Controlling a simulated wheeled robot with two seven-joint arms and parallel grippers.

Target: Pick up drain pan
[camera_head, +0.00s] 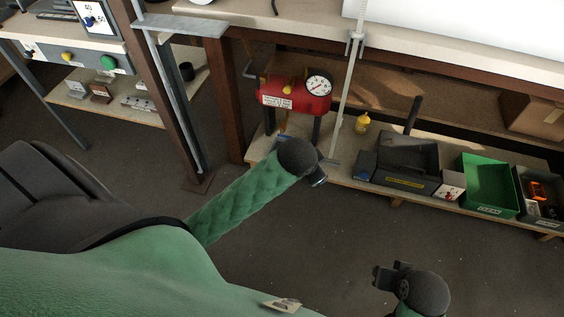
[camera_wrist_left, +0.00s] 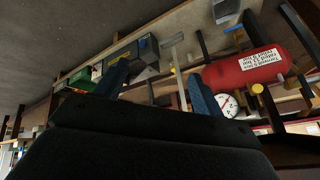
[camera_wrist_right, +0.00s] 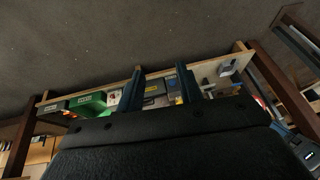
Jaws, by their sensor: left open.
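The likely drain pan is a dark grey open box (camera_head: 408,158) on the low shelf at the right in the head view. A dark bar rises beside its back edge; I cannot tell whether it belongs to the pan. My left gripper (camera_head: 319,179) is in front of the shelf, left of the box and apart from it. In the left wrist view its fingers (camera_wrist_left: 158,92) are spread with nothing between them. My right gripper (camera_head: 384,277) is lower in the head view, over the floor. Its fingers (camera_wrist_right: 160,88) are apart and empty in the right wrist view.
A green bin (camera_head: 488,185) and a dark bin with orange items (camera_head: 541,198) stand right of the box. A red tank with a gauge (camera_head: 296,95) and a yellow bottle (camera_head: 362,123) are to its left. A brown post (camera_head: 222,105) rises nearby. The floor in front is clear.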

